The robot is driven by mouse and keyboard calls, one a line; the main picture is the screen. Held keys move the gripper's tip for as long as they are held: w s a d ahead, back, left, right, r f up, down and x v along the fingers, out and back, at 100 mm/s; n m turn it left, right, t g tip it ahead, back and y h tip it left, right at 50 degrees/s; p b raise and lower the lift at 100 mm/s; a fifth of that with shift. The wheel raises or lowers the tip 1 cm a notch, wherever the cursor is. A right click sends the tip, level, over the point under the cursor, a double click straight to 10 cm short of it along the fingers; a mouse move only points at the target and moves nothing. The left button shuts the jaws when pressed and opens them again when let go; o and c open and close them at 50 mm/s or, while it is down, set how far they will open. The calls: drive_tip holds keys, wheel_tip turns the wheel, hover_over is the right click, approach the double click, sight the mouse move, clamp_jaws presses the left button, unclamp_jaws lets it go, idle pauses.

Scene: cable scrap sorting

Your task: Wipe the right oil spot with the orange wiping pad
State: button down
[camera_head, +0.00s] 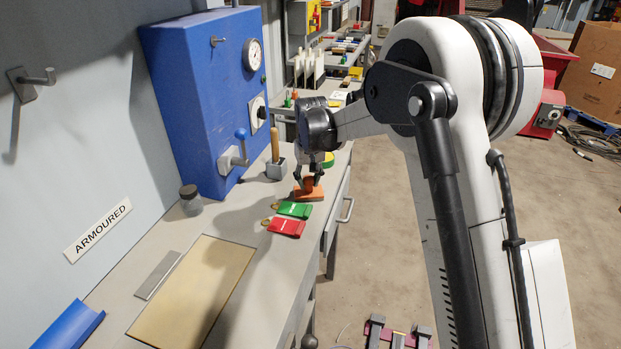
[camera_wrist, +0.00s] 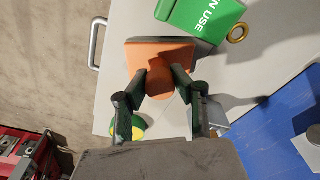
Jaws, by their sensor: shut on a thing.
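The orange wiping pad (camera_head: 309,194) is on the grey bench near its front edge. It also shows in the wrist view (camera_wrist: 155,52), with an upright orange grip on top. My gripper (camera_head: 308,184) is above the pad, pointing down, and its two fingers (camera_wrist: 169,78) are shut on the pad's grip. The pad seems to be at or just above the bench top; I cannot tell whether it touches. I cannot make out any oil spot in either view.
A green tag (camera_head: 294,210) and a red tag (camera_head: 286,227) lie close beside the pad. A blue cabinet (camera_head: 190,75) with a gauge stands behind. A wooden-handled tool in a grey block (camera_head: 277,171) is near. A tan board (camera_head: 205,285) lies on the front bench.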

sight(308, 177)
drive_tip(key=shift+s+f, duration=0.1)
drive_tip(key=shift+s, duration=0.15)
drive_tip(key=shift+r+p, duration=1.35)
drive_tip(key=shift+r, duration=1.7)
drive_tip(key=shift+r, duration=0.1)
drive_tip(key=shift+r+p, duration=0.65)
drive_tip(key=shift+r, duration=0.75)
